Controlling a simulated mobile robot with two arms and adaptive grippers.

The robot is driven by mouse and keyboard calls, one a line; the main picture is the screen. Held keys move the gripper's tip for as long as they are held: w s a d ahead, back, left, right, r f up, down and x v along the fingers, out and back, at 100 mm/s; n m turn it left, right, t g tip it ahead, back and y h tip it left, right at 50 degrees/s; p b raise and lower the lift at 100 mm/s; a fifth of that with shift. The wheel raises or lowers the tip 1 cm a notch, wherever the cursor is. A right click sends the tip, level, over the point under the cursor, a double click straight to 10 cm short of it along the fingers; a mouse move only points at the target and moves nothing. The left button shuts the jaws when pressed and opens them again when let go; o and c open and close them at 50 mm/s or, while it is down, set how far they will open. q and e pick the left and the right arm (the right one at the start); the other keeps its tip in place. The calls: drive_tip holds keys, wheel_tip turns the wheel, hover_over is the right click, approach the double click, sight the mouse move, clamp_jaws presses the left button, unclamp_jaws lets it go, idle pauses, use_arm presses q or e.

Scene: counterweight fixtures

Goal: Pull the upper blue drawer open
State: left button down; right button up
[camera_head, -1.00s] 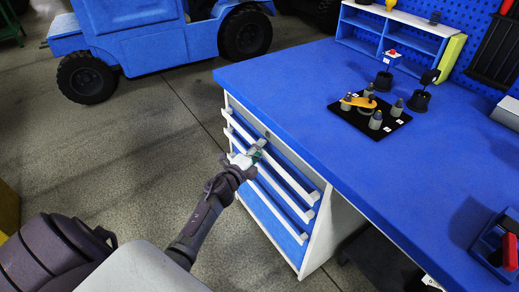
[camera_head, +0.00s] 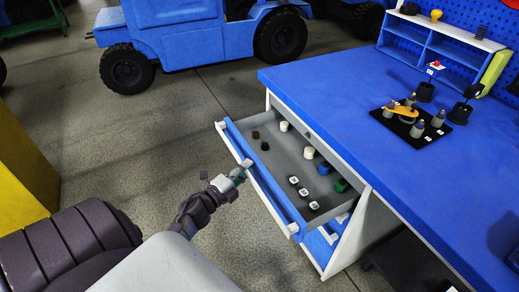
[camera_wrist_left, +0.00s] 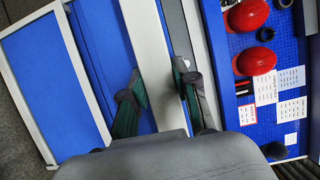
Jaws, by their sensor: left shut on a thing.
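The upper blue drawer (camera_head: 286,205) stands pulled out of the workbench cabinet, its grey inside showing. A white bar handle (camera_head: 271,204) runs along its front. My left gripper (camera_head: 240,173) is at the middle of this handle. In the left wrist view, the two dark green fingers of the gripper (camera_wrist_left: 160,98) are on either side of the white handle (camera_wrist_left: 147,50), shut on it. My right gripper is in neither view.
Several small white, dark, blue and green pieces lie in the drawer. The blue bench top (camera_head: 340,95) carries a black tray (camera_head: 417,127) with grey pegs. A yellow block (camera_head: 25,170) stands at the left. Floor in front of the drawer is clear.

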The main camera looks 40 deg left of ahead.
use_arm(q)
drive_tip(key=s+a, duration=0.3)
drive_tip(key=s, duration=0.4)
drive_tip(key=s+a, duration=0.3)
drive_tip(key=s, duration=0.4)
drive_tip(key=shift+s+p, duration=0.35)
drive_tip(key=shift+s, duration=0.05)
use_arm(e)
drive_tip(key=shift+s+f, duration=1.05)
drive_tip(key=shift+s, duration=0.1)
use_arm(q)
drive_tip(key=c, duration=0.8)
unclamp_jaws()
drive_tip(key=shift+c, duration=0.2)
drive_tip(key=s, duration=1.2)
